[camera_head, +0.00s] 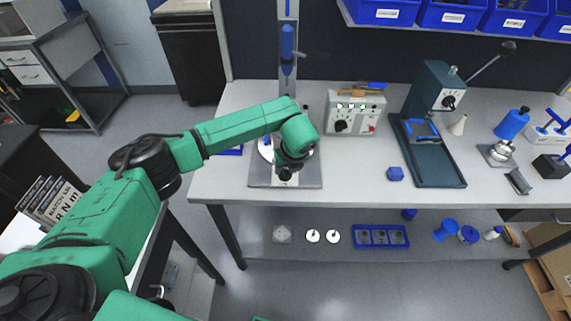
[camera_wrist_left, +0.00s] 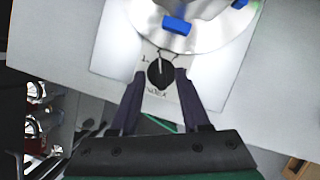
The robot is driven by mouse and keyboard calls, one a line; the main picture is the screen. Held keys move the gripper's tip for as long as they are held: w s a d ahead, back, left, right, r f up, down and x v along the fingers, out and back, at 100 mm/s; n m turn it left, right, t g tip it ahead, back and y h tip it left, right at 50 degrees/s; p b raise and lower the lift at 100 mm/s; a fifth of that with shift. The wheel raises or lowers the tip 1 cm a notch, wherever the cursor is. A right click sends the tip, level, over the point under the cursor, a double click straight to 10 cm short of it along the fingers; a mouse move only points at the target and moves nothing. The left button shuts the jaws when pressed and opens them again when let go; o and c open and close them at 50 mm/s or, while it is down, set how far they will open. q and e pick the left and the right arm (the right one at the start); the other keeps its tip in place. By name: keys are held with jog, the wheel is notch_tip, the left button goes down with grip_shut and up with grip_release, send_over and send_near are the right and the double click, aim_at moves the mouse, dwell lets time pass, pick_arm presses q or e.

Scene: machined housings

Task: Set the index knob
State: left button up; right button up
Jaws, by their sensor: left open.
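The black index knob (camera_wrist_left: 160,73) has a pale pointer line and sits on the front part of a light square base plate (camera_wrist_left: 112,50), with small markings around it. Behind it on the plate is a round metal disc (camera_wrist_left: 207,38) with a blue block (camera_wrist_left: 176,25). My left gripper (camera_wrist_left: 158,76) is open, with one dark finger on each side of the knob; I cannot tell whether they touch it. In the head view my left arm and gripper (camera_head: 286,166) cover much of the disc and plate (camera_head: 261,175). My right gripper is not in view.
A grey control box (camera_head: 356,116) with its own black knob stands behind and right of the plate. A column (camera_head: 288,60) rises behind the plate. The bench front (camera_head: 360,193) is clear.

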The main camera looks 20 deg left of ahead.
pick_arm(q)
jog(key=shift+w+a+f, duration=0.1)
jog(key=shift+w+f, duration=0.1)
jog(key=shift+f, duration=0.5)
grip_shut()
